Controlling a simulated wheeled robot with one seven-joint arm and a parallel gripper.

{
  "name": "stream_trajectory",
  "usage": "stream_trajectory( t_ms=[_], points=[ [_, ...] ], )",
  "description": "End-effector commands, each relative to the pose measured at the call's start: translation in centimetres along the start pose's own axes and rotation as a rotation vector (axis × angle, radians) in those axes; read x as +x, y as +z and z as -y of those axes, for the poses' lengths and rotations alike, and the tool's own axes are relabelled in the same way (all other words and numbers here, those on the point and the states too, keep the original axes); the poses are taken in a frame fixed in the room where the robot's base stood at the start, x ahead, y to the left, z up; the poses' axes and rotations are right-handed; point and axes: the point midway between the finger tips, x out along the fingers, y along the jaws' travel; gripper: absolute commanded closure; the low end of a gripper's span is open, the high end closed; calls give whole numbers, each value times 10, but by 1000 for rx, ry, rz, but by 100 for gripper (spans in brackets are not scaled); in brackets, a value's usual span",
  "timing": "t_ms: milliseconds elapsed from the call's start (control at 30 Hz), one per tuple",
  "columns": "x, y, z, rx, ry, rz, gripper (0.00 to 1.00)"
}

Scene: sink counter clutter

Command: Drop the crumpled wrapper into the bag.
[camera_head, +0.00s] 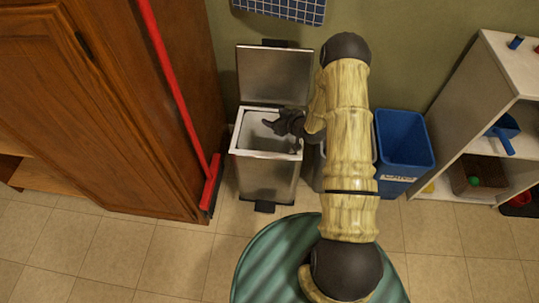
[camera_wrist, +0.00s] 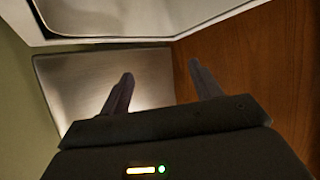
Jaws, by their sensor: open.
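A steel pedal bin (camera_head: 265,178) stands on the floor with its lid (camera_head: 273,75) raised. A whitish rim (camera_head: 238,138) lines its opening; I cannot tell whether this is the bag. My gripper (camera_head: 268,123) is over the bin opening, pointing left. In the wrist view, my gripper's two fingers (camera_wrist: 160,71) are apart with nothing between them. There the steel lid (camera_wrist: 75,85) lies beyond the fingers and a pale rim crosses the top. I see no crumpled wrapper in either view; the bin's inside is partly hidden by my gripper.
A wooden cabinet (camera_head: 95,110) and a red broom (camera_head: 172,85) stand left of the bin. Tiled floor is clear at lower left.

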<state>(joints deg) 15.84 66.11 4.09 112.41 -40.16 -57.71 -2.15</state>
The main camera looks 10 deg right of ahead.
Motion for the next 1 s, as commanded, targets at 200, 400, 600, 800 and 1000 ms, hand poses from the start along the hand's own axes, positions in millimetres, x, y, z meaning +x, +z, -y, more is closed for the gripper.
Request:
stream_trajectory(
  t_ms=[200, 400, 600, 800, 1000],
  points=[
    [-45, -2, -1, 3, 3, 1, 36],
    [-85, -2, -1, 2, 3, 1, 36],
    [-124, -2, -1, 3, 3, 0, 36],
    [-150, -1, 0, 1, 1, -1, 36],
    [-154, 0, 0, 0, 0, -1, 36]
  ],
)
